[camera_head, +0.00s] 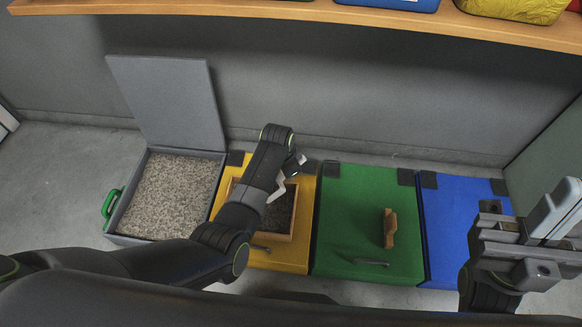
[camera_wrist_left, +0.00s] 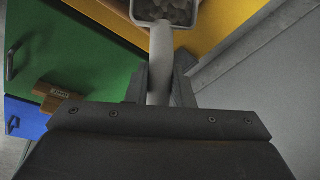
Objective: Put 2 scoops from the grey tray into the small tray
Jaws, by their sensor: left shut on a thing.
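The grey tray (camera_head: 186,152) stands at the left with its lid (camera_head: 168,100) raised, full of pale granules (camera_head: 165,200). The small tray (camera_head: 278,237), wooden-sided and dark inside, sits on the yellow box, partly hidden by my left arm. My left gripper (camera_head: 292,168) is above the small tray's far side, shut on the white scoop (camera_head: 281,187). In the left wrist view the scoop's handle (camera_wrist_left: 161,62) is between the fingers, and grey lumps (camera_wrist_left: 166,11) show in its bowl. My right gripper (camera_head: 530,235) is at the right, its opening unclear.
The yellow box (camera_head: 284,259), green box (camera_head: 345,215) and blue box (camera_head: 455,215) stand in a row. A brown wooden brush-like block (camera_head: 389,228) lies on the green lid. A wooden shelf (camera_head: 300,12) with coloured items runs along the top, before the grey wall.

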